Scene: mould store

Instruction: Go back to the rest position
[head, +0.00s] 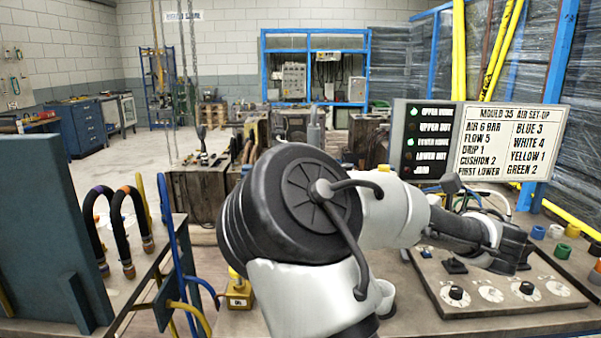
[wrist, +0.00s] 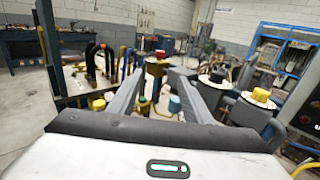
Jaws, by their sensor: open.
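My gripper (head: 512,248) is at the right in the head view, at the end of my white and black arm, above the back part of a panel with knobs and dials (head: 470,285). Its fingertips are hard to make out there. In the wrist view the two grey fingers of my gripper (wrist: 160,78) stand apart with nothing held between them. A red-topped yellow part (wrist: 158,58) shows beyond the fingertips. My arm hides much of the middle of the head view. No marker of a rest position shows.
A sign board (head: 505,140) reading "MOULD 35 AIR SET-UP" stands behind the panel. Coloured caps, including a green one (head: 562,251), lie at the right edge. Dark curved hoses (head: 122,225) and a blue-green plate (head: 45,230) stand at the left. Open floor (head: 120,160) lies beyond.

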